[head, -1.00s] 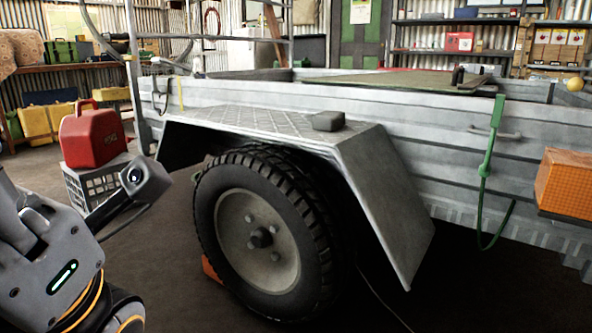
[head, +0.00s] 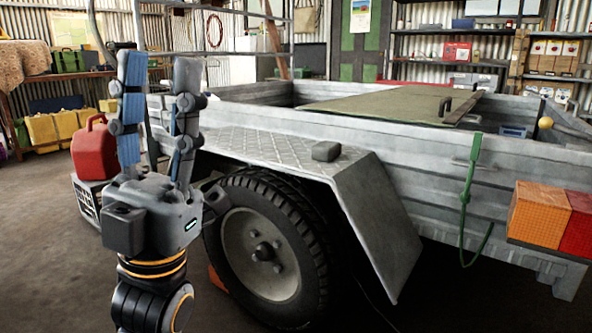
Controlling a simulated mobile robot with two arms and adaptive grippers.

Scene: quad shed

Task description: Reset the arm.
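My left gripper (head: 158,92) stands upright at the left of the head view, fingers pointing up. Its two fingers are apart with nothing between them. It is in front of the trailer's left end, and its wrist hides part of the trailer side and mudguard. My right gripper is not in view.
A grey trailer (head: 420,170) with a wheel (head: 265,250) fills the middle and right. A small dark block (head: 326,151) lies on its mudguard (head: 270,140). A red fuel can (head: 94,150) sits on a grey crate (head: 84,205) close behind my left arm. Floor at far left is clear.

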